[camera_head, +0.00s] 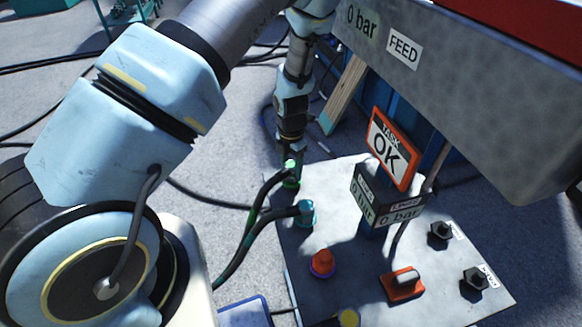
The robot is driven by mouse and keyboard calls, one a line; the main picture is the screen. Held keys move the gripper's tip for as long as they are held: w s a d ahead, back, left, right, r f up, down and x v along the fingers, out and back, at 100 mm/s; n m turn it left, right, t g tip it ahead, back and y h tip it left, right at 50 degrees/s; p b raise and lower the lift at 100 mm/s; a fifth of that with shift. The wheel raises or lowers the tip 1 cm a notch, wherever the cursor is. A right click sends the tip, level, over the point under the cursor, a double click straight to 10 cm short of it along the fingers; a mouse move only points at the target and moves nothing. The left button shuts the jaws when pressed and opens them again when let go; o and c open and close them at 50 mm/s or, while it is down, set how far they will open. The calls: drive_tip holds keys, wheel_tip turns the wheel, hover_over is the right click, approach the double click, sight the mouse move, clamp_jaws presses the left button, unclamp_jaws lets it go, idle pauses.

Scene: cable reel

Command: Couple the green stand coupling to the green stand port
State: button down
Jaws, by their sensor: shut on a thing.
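The green stand coupling (290,181) is at the end of a dark hose with a green band, at the far left corner of the grey stand plate (350,230). My gripper (291,160) points down from above and is shut on the green coupling. The coupling looks roughly upright. The green stand port cannot be made out apart from the coupling; it may be hidden beneath it. I cannot tell whether the coupling is seated or just above the plate.
A teal coupling (306,213) with a second hose stands close by on the plate. An orange-red cap (322,262), an orange-based lever (403,283) and black fittings (441,231) are nearer. A sign (391,148) reads "TASK OK". A grey beam (470,90) overhangs the right.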

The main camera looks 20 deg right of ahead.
drive_tip(key=shift+f, duration=0.45)
idle(0.7)
drive_tip(key=shift+c, duration=0.6)
unclamp_jaws()
